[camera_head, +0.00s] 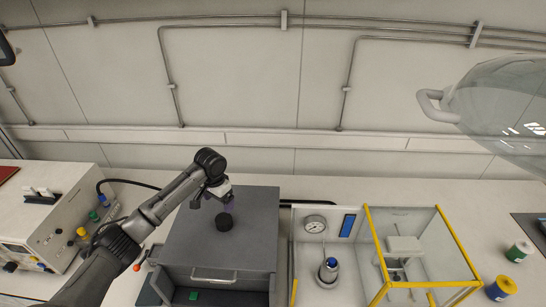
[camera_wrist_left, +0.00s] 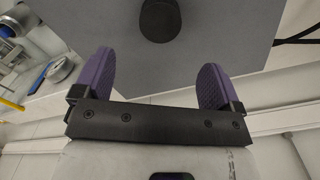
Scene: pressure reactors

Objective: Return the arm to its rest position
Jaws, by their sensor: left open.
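My left arm comes in from the lower left of the head view. Its left gripper (camera_head: 222,200) is above the grey box, close to a small black cylinder (camera_head: 223,221) on the box's top. In the left wrist view the left gripper (camera_wrist_left: 155,80) has its two purple fingers wide apart with nothing between them. The black cylinder (camera_wrist_left: 160,19) lies beyond the fingertips, apart from them. My right gripper does not show in either view.
The grey box (camera_head: 250,240) has a front handle. To its right stand a clear enclosure with yellow edges (camera_head: 449,231), a gauge (camera_head: 315,224) and a small vessel (camera_head: 328,270). A control unit (camera_head: 35,225) with cables stands left. A glass vessel (camera_head: 500,105) hangs upper right.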

